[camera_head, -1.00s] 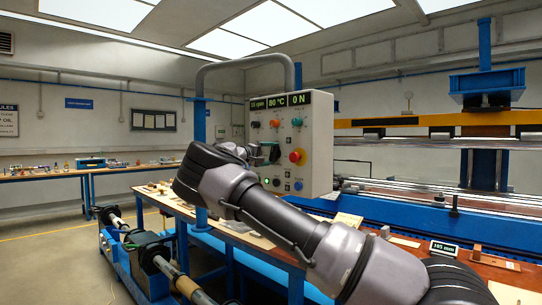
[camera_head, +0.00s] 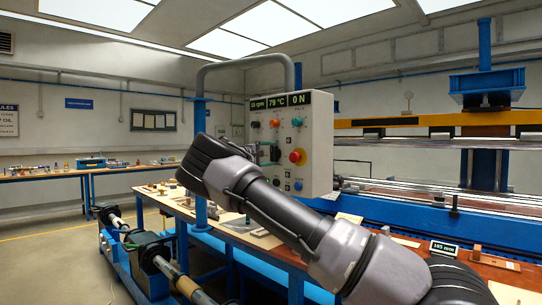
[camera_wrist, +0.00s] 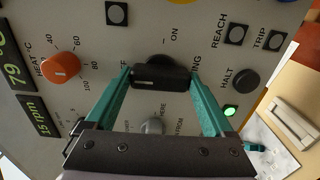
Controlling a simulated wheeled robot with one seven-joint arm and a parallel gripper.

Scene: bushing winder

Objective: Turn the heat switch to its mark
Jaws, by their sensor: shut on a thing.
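In the wrist view, a black bar-shaped switch (camera_wrist: 158,78) with a white line stands on the grey panel. The line lies at the switch's left half, toward partly hidden lettering. An "ON" label shows above the switch and "ING" to its right. My gripper (camera_wrist: 160,76) has its teal fingers on both ends of the switch and is shut on it. In the head view, my gripper (camera_head: 268,153) is at the panel's left part, mostly hidden by my arm. An orange knob (camera_wrist: 60,68) marked "HEAT °C" with a number scale is left of the switch.
The control box (camera_head: 318,150) hangs from a grey pipe, its display reading 15 rpm, 79 °C, 0 N. A grey knob (camera_wrist: 154,127) sits just below the switch, between my fingers. A black HALT knob (camera_wrist: 246,80) and a lit green lamp (camera_wrist: 230,110) are to the right.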

